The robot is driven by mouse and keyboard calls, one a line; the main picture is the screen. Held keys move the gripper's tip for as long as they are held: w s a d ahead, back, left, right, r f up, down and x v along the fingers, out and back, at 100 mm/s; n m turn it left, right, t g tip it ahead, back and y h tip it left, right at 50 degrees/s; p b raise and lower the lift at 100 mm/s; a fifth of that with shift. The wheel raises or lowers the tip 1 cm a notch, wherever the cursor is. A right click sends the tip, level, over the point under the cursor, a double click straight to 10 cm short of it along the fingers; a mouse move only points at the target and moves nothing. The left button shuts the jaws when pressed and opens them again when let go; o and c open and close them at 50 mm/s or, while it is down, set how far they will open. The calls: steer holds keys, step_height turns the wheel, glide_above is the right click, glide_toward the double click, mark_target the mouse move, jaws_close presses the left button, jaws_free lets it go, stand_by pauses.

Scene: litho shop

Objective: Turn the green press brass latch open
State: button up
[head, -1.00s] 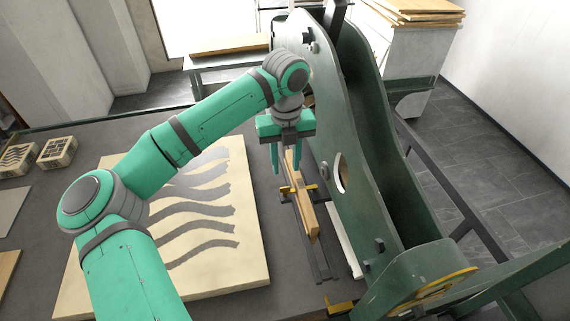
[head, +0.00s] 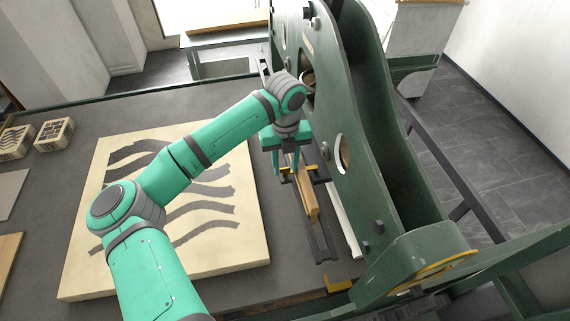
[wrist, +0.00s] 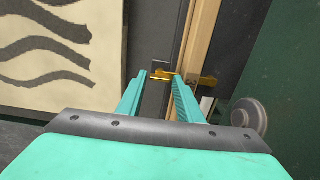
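The brass latch (wrist: 163,75) is a small yellow bar lying crosswise over a dark rail, beside and partly across a long wooden bar (wrist: 200,40). In the wrist view its left end shows between my two fingers, and more brass shows right of the right finger. In the head view the latch is small and partly hidden by my fingers. My gripper (head: 288,176) points down, its fingers apart on either side of the latch's left end. I cannot tell whether either finger touches it. The green press (head: 375,130) stands just right of my gripper.
A pale stone slab (head: 225,252) with dark wavy stripes lies left of the rail. Two small carved blocks (head: 54,134) sit at the far left. Another brass piece (head: 337,285) is at the near end of the rail. The press frame leaves little room on the right.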

steer(key=shift+a+f, duration=0.1)
steer(key=shift+w, duration=0.1)
steer(key=c, duration=0.8)
steer(key=shift+o, duration=0.2)
